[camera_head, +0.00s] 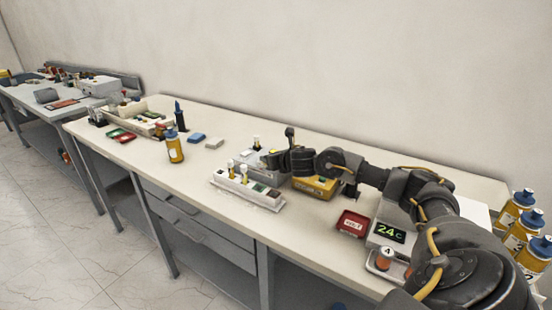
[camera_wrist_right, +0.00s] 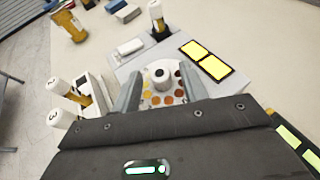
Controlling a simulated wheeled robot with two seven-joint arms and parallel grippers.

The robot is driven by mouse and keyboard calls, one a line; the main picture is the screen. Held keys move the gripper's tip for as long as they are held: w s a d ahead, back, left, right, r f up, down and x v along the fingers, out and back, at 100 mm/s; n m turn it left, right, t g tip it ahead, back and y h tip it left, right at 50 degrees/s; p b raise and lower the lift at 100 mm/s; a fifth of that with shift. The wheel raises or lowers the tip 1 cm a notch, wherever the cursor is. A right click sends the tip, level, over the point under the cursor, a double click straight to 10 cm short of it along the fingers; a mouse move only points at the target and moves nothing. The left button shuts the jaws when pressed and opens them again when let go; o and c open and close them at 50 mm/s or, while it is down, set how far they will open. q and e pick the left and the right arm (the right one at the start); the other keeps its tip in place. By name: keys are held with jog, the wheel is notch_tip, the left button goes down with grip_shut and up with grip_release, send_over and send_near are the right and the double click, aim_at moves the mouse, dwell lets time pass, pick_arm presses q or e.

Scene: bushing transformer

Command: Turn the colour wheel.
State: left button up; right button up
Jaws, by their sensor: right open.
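The colour wheel (camera_wrist_right: 166,98) shows in the right wrist view as a pale disc with a ring of yellow, orange and dark red spots. A white knob (camera_wrist_right: 160,73) with a dark centre stands on it. The wheel sits on a grey device (camera_wrist_right: 137,65) with two lit yellow panels (camera_wrist_right: 205,60). My right gripper (camera_wrist_right: 160,84) is open, with one finger on each side of the knob; I cannot tell whether they touch it. In the head view my right gripper (camera_head: 272,160) reaches over the grey device and hides the wheel. My left gripper is not in view.
A white rack with vials (camera_head: 248,190) stands in front of the device. A yellow box (camera_head: 317,187), red tray (camera_head: 353,223) and 24 C display unit (camera_head: 389,233) lie to the right. Numbered bottles (camera_head: 517,208) stand far right. Bare tabletop (camera_head: 190,170) lies left of the rack.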

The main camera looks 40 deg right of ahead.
jog(key=b+v, duration=0.1)
jog(key=v, duration=0.9)
jog(key=shift+s, duration=0.25)
